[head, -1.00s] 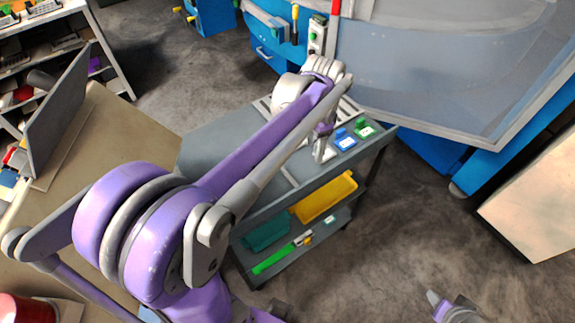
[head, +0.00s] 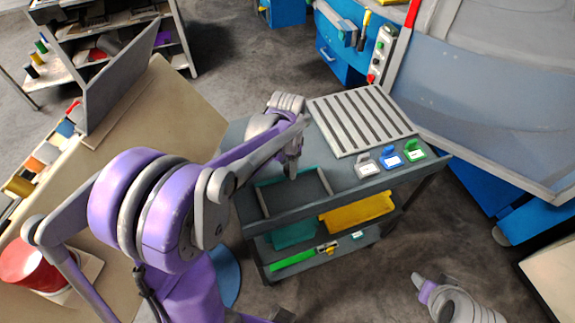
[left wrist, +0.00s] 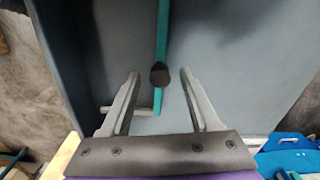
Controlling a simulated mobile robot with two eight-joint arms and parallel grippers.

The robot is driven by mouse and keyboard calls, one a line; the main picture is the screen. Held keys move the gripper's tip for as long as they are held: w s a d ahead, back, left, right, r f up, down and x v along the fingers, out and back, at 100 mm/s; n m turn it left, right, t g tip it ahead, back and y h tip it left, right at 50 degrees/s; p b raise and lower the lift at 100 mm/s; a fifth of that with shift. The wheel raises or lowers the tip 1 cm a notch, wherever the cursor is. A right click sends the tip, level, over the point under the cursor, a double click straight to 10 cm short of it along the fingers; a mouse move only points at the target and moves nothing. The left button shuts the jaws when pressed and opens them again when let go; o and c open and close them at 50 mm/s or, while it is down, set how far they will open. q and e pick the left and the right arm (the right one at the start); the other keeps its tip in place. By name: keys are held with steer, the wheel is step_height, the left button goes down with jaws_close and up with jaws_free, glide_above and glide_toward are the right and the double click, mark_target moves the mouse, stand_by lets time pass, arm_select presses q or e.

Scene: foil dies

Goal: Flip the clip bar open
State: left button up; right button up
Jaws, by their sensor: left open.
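The clip bar looks to be the thin teal bar (left wrist: 163,35) with a dark round knob (left wrist: 160,75) in the left wrist view. In the head view a teal edge (head: 285,179) shows on a rectangular frame on the cart top, partly behind my arm. My left gripper (head: 293,173) is above this frame. In the left wrist view its fingers (left wrist: 158,78) are open, with the bar's knobbed end between them in the picture. I cannot tell whether they touch it. Part of my right arm's end (head: 425,287) shows at the lower right of the head view; its jaws are unclear.
The grey cart (head: 345,203) carries a slotted rack (head: 360,118) and grey, blue (head: 391,157) and green (head: 412,150) tags along its right side. A yellow bin (head: 357,212) is on a lower shelf. A blue machine with a clear cover (head: 480,90) stands beyond the cart.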

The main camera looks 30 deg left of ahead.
arm_select(q)
steer(key=shift+f, duration=0.2)
jaws_close()
stand_by(1.4)
